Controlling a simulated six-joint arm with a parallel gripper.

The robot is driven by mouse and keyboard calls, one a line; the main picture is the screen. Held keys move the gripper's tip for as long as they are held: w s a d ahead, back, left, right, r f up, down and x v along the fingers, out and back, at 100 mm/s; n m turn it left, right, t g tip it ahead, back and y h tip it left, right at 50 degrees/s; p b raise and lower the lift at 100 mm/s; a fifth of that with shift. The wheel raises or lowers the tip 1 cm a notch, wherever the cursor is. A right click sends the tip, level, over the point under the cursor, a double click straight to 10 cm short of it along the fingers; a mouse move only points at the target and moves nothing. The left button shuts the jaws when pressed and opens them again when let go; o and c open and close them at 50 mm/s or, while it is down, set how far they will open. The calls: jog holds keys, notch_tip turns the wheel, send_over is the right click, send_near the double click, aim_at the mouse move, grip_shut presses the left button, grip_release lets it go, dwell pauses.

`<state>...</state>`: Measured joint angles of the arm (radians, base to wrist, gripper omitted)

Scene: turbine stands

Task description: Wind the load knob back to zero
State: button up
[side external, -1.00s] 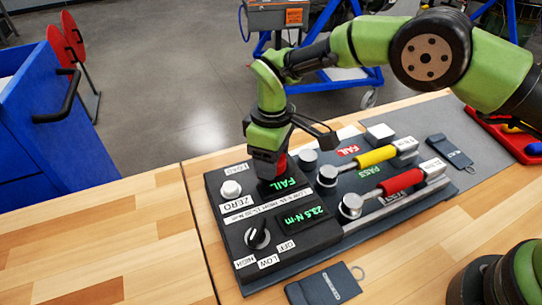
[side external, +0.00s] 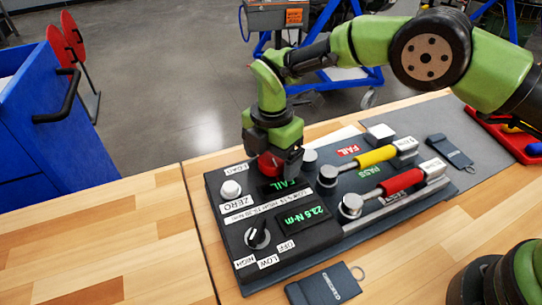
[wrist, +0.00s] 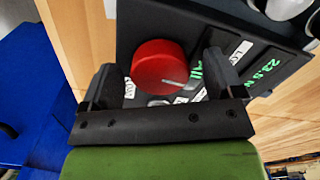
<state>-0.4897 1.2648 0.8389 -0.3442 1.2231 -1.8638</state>
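The red load knob (side external: 269,165) stands on the black tester box (side external: 228,232), its round top with a pale pointer line facing up in the wrist view (wrist: 160,66). My gripper (side external: 272,172) is just over the knob, pointing down. In the wrist view its two dark fingers (wrist: 160,78) stand on either side of the knob with a visible gap at each side, so it is open and holds nothing. The green torque readout (side external: 302,219) shows about 22 to 23 N·m; its last digits are hard to read. A green FAIL display (side external: 287,184) is partly hidden by my gripper.
The box also has a white ZERO button (side external: 231,189) and a black HIGH/LOW/OFF selector (side external: 257,235). To the right lie a yellow-handled wrench (side external: 375,156) and a red-handled wrench (side external: 400,182). A dark tag (side external: 326,286) lies in front. The wooden bench at left is clear.

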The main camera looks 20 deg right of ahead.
aim_at(272, 157)
jog(key=shift+o, duration=0.7)
jog(key=shift+r, duration=2.5)
jog(key=shift+c, duration=0.8)
jog(key=shift+r, duration=0.1)
jog(key=shift+c, duration=0.3)
notch_tip(272, 157, up, 2)
jog(key=m, duration=0.5)
jog(key=shift+r, duration=0.25)
jog(key=shift+f, duration=3.9)
